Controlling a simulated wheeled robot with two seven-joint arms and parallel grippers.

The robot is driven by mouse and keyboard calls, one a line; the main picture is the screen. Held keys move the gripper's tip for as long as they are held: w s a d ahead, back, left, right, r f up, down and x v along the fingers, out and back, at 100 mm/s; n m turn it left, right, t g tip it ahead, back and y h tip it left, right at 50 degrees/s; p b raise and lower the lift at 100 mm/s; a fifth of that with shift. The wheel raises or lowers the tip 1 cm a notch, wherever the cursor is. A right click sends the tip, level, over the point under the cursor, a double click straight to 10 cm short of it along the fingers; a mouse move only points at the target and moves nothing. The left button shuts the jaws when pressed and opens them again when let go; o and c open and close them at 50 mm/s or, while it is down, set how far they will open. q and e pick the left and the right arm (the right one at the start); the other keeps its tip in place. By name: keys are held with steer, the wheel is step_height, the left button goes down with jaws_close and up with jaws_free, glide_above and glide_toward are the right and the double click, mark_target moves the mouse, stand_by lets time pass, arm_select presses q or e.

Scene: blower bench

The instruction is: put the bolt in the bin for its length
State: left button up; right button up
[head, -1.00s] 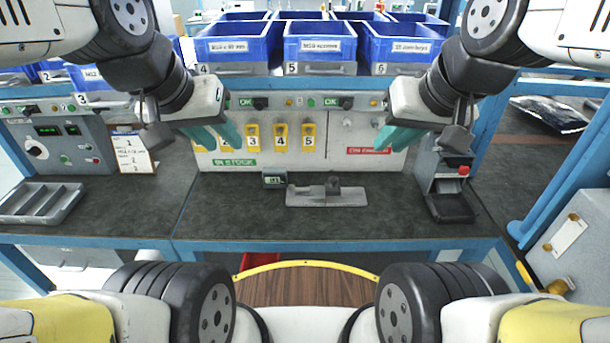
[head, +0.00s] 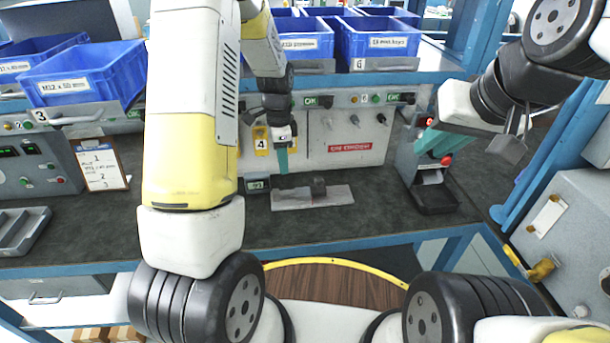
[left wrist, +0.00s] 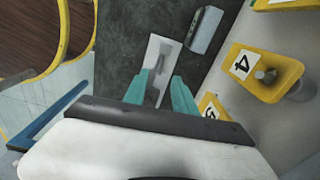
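My left gripper (head: 283,165) points down just above the grey metal plate fixture (head: 290,198) on the bench. In the left wrist view its two teal fingers (left wrist: 163,95) are apart, with the pale plate (left wrist: 153,58) beyond and between them. A dark grey piece (head: 318,187) stands on the plate; whether it is the bolt or part of the fixture I cannot tell. My right gripper (head: 430,135) is raised at the right, its teal fingers apart, with nothing seen between them. Blue bins include number 3 (head: 85,75), labelled M12 x 50 mm, and number 6 (head: 385,42).
A small display box (head: 257,184) stands left of the plate. A dark tray stand with a red button (head: 435,200) is at the right. A clipboard (head: 102,165) and a grey divided tray (head: 22,232) are at the left. Yellow numbered holders (head: 261,140) line the back panel.

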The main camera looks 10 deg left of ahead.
mark_target(287, 194)
arm_select(q)
steer(key=shift+m, duration=0.4)
steer(key=shift+w+d+f, duration=0.1)
steer(key=shift+w+f, duration=0.05)
steer(key=shift+f, duration=1.85)
steer(key=shift+w+d+f, duration=0.1)
steer(key=shift+f, duration=1.85)
steer(key=shift+w+d+f, duration=0.1)
steer(key=shift+w+f, duration=0.05)
steer(key=shift+f, duration=1.85)
steer(key=shift+c, duration=0.2)
jaws_close()
steer(key=shift+r, duration=3.5)
